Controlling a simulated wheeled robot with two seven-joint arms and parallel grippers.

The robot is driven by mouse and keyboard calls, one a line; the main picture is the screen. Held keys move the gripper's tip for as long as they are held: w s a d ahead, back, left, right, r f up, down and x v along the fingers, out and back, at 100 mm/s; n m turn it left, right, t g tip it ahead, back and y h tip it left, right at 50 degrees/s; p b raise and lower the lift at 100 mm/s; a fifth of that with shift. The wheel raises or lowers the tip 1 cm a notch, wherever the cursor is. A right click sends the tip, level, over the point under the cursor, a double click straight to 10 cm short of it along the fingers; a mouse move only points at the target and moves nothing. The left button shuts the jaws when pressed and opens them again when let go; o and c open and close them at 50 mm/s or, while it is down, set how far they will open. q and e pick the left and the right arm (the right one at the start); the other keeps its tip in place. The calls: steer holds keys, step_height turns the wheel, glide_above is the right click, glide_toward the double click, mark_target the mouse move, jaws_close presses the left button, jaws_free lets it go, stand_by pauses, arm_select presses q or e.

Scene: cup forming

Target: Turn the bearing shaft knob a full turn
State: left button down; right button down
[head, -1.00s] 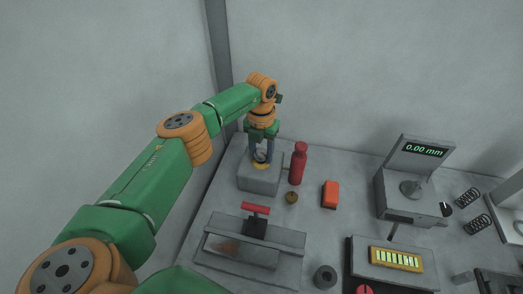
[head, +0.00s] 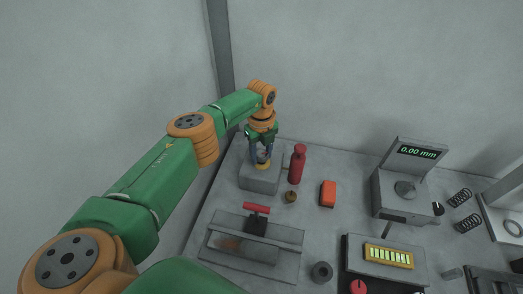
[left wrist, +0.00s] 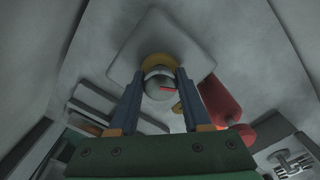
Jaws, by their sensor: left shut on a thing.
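The bearing shaft knob (left wrist: 160,84) is a grey round knob with a red mark on its face, set above a yellow ring (left wrist: 155,61) on a grey block (head: 260,179). My left gripper (head: 262,160) reaches down onto it from above. In the left wrist view its two blue-grey fingers (left wrist: 161,86) stand one on each side of the knob, shut on it. The red mark points to the right in that view. In the head view the fingers hide most of the knob. My right gripper is in neither view.
A red bottle (head: 297,164) stands close to the right of the block, with a small brass piece (head: 291,196) before it. An orange box (head: 328,193) lies further right. A red-handled fixture (head: 256,208) is in front. A gauge reading 0.00 mm (head: 418,151) stands at right.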

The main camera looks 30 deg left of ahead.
arm_select(q)
steer(key=n+p, duration=0.2)
steer(key=n, duration=0.4)
steer(key=shift+r, duration=0.15)
steer(key=n, duration=0.5)
steer(key=shift+p, duration=0.4)
steer(key=shift+n, duration=0.5)
steer(key=shift+c, duration=1.8)
jaws_free()
